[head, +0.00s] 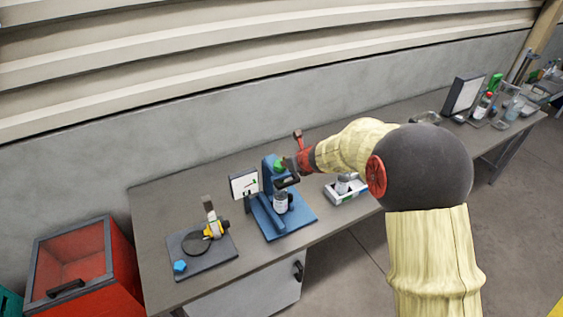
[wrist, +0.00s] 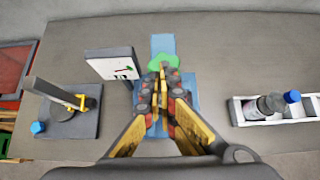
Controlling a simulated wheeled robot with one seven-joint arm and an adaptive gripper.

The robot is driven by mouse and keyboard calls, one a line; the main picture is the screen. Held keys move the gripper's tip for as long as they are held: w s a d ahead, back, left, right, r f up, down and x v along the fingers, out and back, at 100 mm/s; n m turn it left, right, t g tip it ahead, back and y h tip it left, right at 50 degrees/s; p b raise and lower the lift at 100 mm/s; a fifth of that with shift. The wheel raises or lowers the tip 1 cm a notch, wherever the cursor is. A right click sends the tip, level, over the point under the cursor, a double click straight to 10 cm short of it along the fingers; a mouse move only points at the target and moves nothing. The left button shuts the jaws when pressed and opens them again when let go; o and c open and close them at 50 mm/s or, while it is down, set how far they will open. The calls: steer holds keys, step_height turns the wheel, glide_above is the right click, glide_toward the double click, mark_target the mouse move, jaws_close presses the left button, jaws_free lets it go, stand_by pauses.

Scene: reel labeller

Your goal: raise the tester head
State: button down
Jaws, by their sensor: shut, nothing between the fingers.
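The blue tester stand (head: 268,172) rises from a blue base plate (head: 297,220) on the bench. A white-and-dark container (head: 281,201) stands on the base under the stand's upper part. A green part (head: 279,166) is near the top; it also shows in the wrist view (wrist: 158,61), just beyond my fingertips. I cannot tell which part is the tester head, as my gripper covers much of the stand. My gripper (wrist: 161,78) is shut and empty, over the stand. In the head view my gripper (head: 287,166) is beside the top; contact is unclear.
A white display panel (head: 244,184) stands just left of the tester. Further left is a grey plate (head: 222,262) with a disc, yellow clamp and blue knob. A white tray (head: 345,192) holding a bottle (wrist: 264,106) lies right. A red bin (head: 110,270) stands left of the bench.

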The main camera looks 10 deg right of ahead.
steer(key=s+d+r, duration=0.2)
steer(key=s+r, duration=0.1)
steer(key=s, duration=0.4)
steer(key=shift+s+d, duration=0.15)
steer(key=shift+d, duration=0.25)
steer(key=shift+r, duration=0.1)
